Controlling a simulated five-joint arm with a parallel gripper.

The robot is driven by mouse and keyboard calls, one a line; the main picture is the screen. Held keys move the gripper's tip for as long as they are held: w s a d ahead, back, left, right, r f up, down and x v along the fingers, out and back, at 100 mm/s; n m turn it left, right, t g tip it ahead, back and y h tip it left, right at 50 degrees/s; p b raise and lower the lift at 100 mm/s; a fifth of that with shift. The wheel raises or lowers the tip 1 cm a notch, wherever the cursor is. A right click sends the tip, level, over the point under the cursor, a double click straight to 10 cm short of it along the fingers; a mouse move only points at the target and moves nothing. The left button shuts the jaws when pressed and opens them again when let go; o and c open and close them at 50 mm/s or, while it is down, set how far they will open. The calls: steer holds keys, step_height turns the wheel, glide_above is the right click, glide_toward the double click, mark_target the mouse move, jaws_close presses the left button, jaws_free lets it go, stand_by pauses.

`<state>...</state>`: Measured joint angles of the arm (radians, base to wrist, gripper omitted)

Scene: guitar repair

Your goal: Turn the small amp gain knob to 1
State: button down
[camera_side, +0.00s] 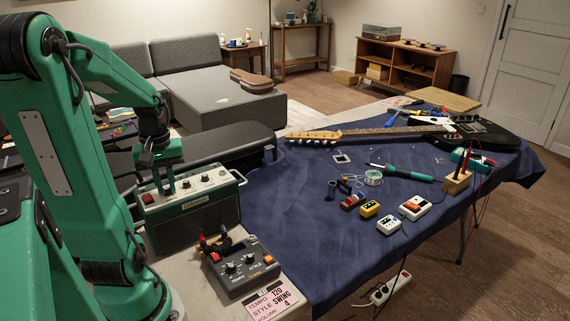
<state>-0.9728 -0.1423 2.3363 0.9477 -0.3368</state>
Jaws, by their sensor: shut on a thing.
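The small amp (195,222) is a dark green box with a light control panel on top, standing at the left end of the table. Its panel carries several knobs (205,178) and a red switch (147,198) at the left end. My gripper (172,191) points down at the panel's left part, with its fingers at the panel just right of the red switch. It is shut on a knob there, which the fingers mostly hide. The knob's pointer and the scale marks are too small to read.
A grey drum machine (240,268) with knobs stands in front of the amp, beside a pink note (272,300). A guitar (470,133), a soldering iron (405,172) and several pedals (389,225) lie on the blue cloth (290,215). The cloth's middle left is clear.

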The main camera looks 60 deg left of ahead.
mark_target(167, 188)
steer(key=c, duration=1.3)
jaws_free()
steer(key=shift+c, duration=0.2)
steer(key=shift+r, duration=3.95)
steer(key=w+d+m+t, duration=0.2)
steer(key=d+m, duration=0.5)
steer(key=d, duration=0.4)
steer(key=w+d+r+m+t, duration=0.1)
steer(key=w+d+m+t, duration=0.2)
steer(key=w+d+m, duration=0.2)
steer(key=d+m, duration=0.3)
steer(key=d, duration=0.3)
steer(key=shift+d+r+t, duration=0.25)
steer(key=shift+d+t, duration=0.05)
steer(key=shift+d, duration=0.05)
